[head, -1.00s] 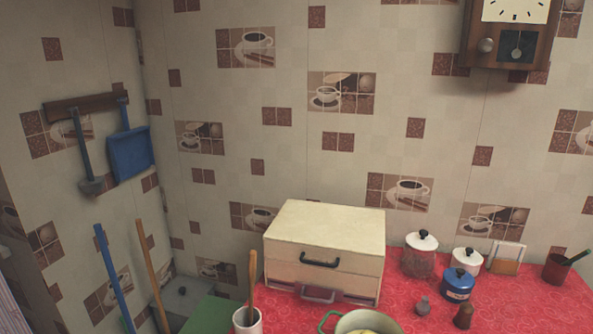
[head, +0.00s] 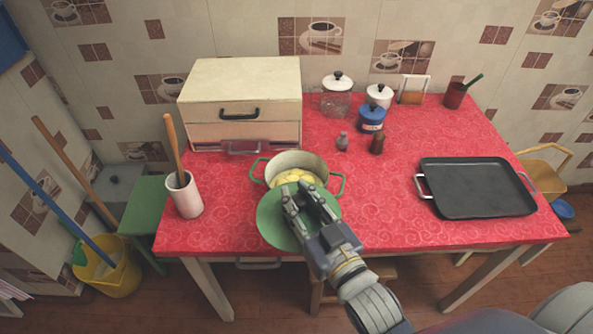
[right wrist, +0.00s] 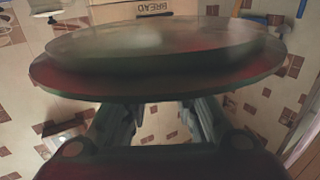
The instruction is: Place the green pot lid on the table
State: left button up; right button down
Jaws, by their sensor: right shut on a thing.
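The green pot lid (head: 272,226) is a round disc in the head view, close above the front edge of the table. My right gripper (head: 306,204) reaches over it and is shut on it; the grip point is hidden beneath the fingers. In the right wrist view the lid (right wrist: 160,55) spans the picture in front of the fingers (right wrist: 155,115). The green-handled pot (head: 283,162) stands uncovered just behind the lid, with yellow pieces inside. The table (head: 390,222) has a red patterned oilcloth. My left gripper is not in view.
A black tray (head: 476,187) lies at the right. A white utensil holder (head: 186,197) stands at the left, a bread box (head: 243,95) behind it. Jars (head: 337,98), a blue canister (head: 371,118) and two shakers (head: 377,144) stand at the back. Oilcloth between pot and tray is clear.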

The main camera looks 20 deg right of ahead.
jog(key=w+d+f+p, duration=0.1)
jog(key=w+d+f, duration=0.1)
jog(key=w, duration=0.5)
jog(key=w+d+f+p, duration=0.1)
jog(key=w+d+f, duration=0.1)
jog(key=w, duration=0.6)
jog(key=shift+d+f+p, duration=0.2)
jog(key=shift+f+p, duration=0.15)
jog(key=c, duration=1.5)
grip_release()
jog(key=shift+f, duration=0.1)
jog(key=shift+o, duration=0.9)
jog(key=shift+w, duration=0.1)
